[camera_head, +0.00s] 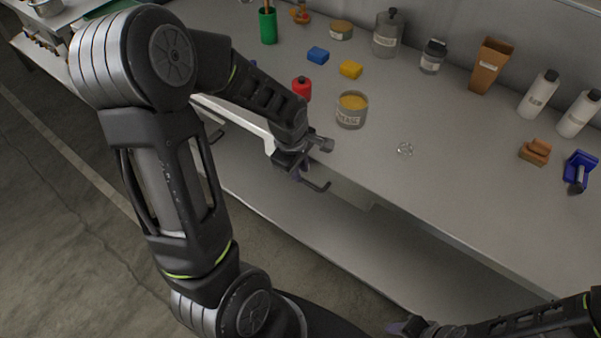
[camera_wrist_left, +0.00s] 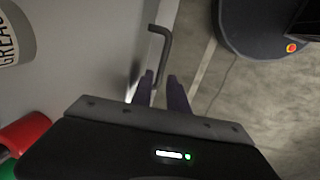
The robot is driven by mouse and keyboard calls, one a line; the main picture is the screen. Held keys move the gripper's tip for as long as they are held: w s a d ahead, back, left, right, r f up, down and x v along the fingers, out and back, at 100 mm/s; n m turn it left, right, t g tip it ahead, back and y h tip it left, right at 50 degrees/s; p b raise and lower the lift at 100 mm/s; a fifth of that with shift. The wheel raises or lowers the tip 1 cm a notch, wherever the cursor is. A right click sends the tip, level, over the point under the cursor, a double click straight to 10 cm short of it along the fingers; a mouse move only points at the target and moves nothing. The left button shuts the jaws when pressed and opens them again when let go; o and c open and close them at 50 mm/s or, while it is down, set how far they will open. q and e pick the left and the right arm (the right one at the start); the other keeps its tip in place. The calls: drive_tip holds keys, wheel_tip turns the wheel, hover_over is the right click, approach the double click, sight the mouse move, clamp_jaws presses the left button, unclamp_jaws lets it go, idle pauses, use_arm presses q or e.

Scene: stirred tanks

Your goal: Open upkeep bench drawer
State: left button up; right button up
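The bench (camera_head: 400,165) has a grey top with drawers under its front edge. A dark bar handle (camera_head: 320,186) stands out from the bench front just beyond my left gripper (camera_head: 300,172). In the left wrist view the handle (camera_wrist_left: 164,45) runs down between the two purple fingertips of my left gripper (camera_wrist_left: 160,82). The fingers are apart, one on each side of the bar; firm contact does not show.
A grease tin (camera_head: 350,117) and a red bottle (camera_head: 302,89) stand on the bench close to my left arm. Bottles, sponges and a brush stand farther back and right. The floor in front is clear.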

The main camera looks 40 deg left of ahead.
use_arm(q)
drive_tip(key=shift+w+f, duration=0.15)
drive_tip(key=shift+f, duration=0.6)
drive_tip(key=shift+w+f, duration=0.15)
drive_tip(key=shift+f, duration=0.55)
drive_tip(key=shift+c, duration=0.6)
clamp_jaws()
